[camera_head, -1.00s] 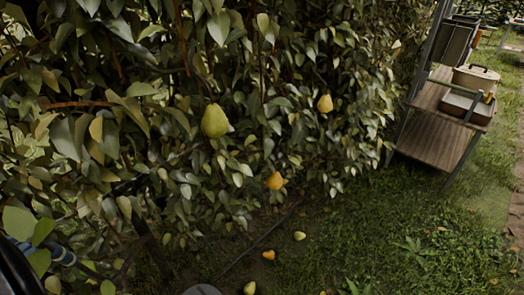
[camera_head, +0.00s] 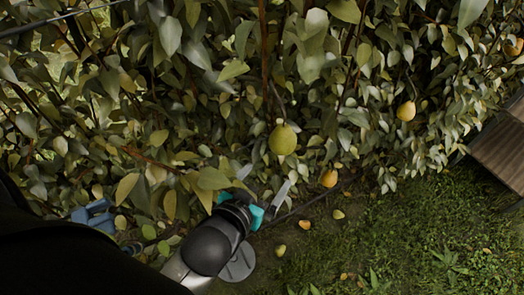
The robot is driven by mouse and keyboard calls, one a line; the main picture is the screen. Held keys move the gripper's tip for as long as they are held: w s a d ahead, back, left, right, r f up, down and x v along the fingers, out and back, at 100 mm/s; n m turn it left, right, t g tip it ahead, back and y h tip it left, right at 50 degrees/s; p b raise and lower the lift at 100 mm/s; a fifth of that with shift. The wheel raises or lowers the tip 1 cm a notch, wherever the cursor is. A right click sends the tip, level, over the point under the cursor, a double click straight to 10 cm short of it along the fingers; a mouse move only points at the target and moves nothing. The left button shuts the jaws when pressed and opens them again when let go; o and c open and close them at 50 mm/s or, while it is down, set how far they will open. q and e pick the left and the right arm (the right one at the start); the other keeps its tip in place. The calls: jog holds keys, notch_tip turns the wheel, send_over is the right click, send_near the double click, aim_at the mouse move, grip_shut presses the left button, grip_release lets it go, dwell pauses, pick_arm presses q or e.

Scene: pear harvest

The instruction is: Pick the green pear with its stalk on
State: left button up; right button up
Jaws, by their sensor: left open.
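The green pear (camera_head: 283,139) hangs in the leafy hedge near the middle of the head view, with a thin stalk running up from its top. My left gripper (camera_head: 264,183) reaches up from the lower left, below and slightly left of the pear. Its two fingers are spread apart with nothing between them, and they look clear of the pear. Leaves lie close around the left finger. My right gripper is not in view.
Yellow-orange pears hang at the right (camera_head: 406,111) and lower down (camera_head: 329,178), right of my gripper. Fallen pears (camera_head: 280,251) lie on the grass. A wire (camera_head: 57,20) crosses the upper left. A wooden shelf (camera_head: 502,148) stands at the right edge.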

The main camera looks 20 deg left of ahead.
pick_arm(q)
send_near(287, 139)
notch_tip(287, 139, down, 3)
jog(key=a, duration=0.1)
jog(key=t, duration=0.1)
jog(key=x, duration=1.4)
jog(key=shift+w+a, duration=0.2)
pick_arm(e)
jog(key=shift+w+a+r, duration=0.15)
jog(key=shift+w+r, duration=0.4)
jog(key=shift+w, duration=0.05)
pick_arm(q)
jog(key=shift+c, duration=0.5)
jog(key=c, duration=1.3)
jog(key=shift+o, duration=0.2)
jog(key=shift+s+d+n+g+p, duration=0.15)
jog(key=shift+s+n+g+p, duration=0.35)
jog(key=shift+p, duration=1.6)
jog(key=shift+s+f+g+p, duration=0.1)
jog(key=shift+f+g+p, duration=0.15)
jog(key=shift+p, duration=0.3)
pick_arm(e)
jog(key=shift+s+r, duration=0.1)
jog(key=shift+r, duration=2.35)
